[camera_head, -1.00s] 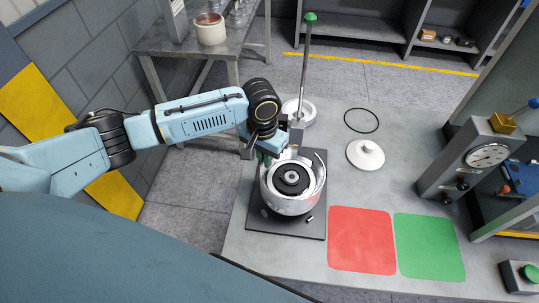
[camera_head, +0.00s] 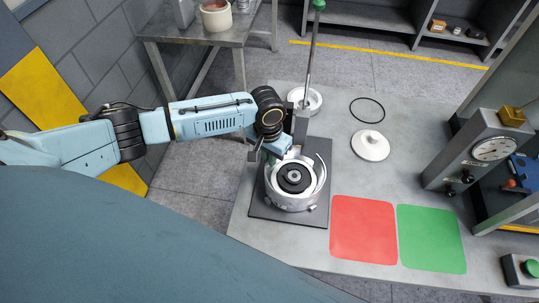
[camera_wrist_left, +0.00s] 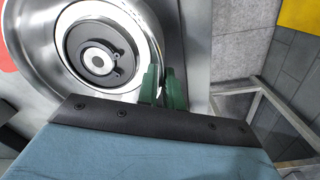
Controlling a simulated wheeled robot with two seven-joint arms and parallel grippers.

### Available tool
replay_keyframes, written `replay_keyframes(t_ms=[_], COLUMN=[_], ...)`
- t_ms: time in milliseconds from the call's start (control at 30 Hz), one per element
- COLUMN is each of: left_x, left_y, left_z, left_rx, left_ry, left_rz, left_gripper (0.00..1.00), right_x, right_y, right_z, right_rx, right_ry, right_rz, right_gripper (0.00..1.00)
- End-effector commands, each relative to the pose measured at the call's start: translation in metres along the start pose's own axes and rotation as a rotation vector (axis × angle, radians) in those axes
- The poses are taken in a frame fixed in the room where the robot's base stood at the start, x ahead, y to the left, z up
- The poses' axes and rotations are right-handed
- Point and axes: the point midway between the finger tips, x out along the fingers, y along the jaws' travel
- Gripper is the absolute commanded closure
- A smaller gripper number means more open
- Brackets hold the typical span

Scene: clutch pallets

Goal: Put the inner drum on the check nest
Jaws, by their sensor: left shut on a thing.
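The inner drum, which I take to be the silver round part with the black hub, sits around the hub (camera_head: 294,178) over the dark square plate (camera_head: 262,207). My left gripper (camera_head: 270,160) is at its far left rim. In the left wrist view the green fingertips (camera_wrist_left: 165,85) are close together at the rim of the silver drum (camera_wrist_left: 35,45), shut on it. Whether the drum rests on what is below or hangs just above it cannot be told. I cannot tell for sure which part is the check nest. My right gripper is out of view.
A tall rod with a green knob (camera_head: 319,5) stands right behind the gripper. A white ring-shaped part (camera_head: 304,92), a black ring (camera_head: 368,111) and a white lid (camera_head: 370,145) lie behind. Red (camera_head: 363,230) and green (camera_head: 431,239) squares are bare. A gauge stand (camera_head: 480,150) is at right.

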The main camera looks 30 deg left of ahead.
Motion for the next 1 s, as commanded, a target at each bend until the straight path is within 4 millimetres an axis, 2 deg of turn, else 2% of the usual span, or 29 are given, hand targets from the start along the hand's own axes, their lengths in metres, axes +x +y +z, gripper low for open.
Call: replay_keyframes(t_ms=[33,67,200,567,667,1000], left_x=[-0.003,0.001,0.001,-0.004,-0.017,-0.088], left_y=[0.002,0.000,0.000,0.000,0.000,0.000], left_z=[-0.003,0.000,0.000,0.000,-0.001,-0.001], left_rx=[0.000,0.000,0.000,0.000,0.000,0.000], left_ry=[0.009,0.000,0.000,0.001,0.002,0.004], left_rz=[0.008,0.000,0.000,0.000,0.000,0.001], left_gripper=[1.00,0.88,0.71,0.71,0.71,0.71], right_x=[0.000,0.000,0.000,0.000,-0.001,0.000], right_y=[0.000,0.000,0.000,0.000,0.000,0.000], right_z=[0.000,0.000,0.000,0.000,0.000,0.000], right_rx=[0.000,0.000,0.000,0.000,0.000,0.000], right_ry=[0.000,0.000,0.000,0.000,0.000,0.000], right_rz=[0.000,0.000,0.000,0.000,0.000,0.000], right_gripper=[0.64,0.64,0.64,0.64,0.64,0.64])
